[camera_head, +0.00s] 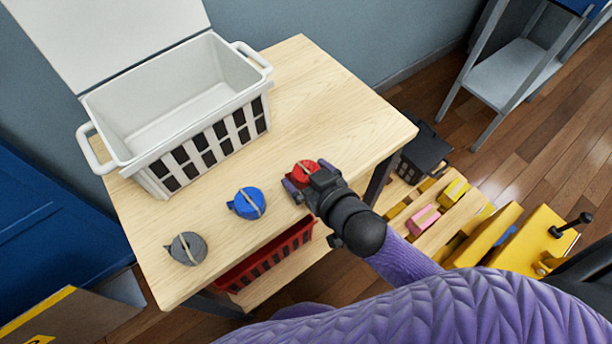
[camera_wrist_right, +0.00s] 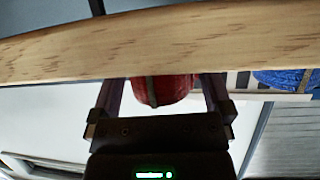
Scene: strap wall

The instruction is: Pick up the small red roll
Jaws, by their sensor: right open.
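The small red roll (camera_head: 304,173), with a tan strap around it, lies on the wooden table near its front edge. My right gripper (camera_head: 304,182) is at the red roll, with its fingers open. In the right wrist view the red roll (camera_wrist_right: 163,91) sits between the two open fingers of the gripper (camera_wrist_right: 165,95). I cannot tell whether the fingers touch it. The gripper hides part of the roll in the head view. My left gripper does not show.
A blue roll (camera_head: 248,203) and a grey roll (camera_head: 187,248) lie left of the red roll on the table (camera_head: 330,105). A white open basket (camera_head: 118,163) stands behind them. A red basket (camera_head: 268,258) sits under the tabletop. A yellow-and-wood rack (camera_head: 440,235) stands to the right.

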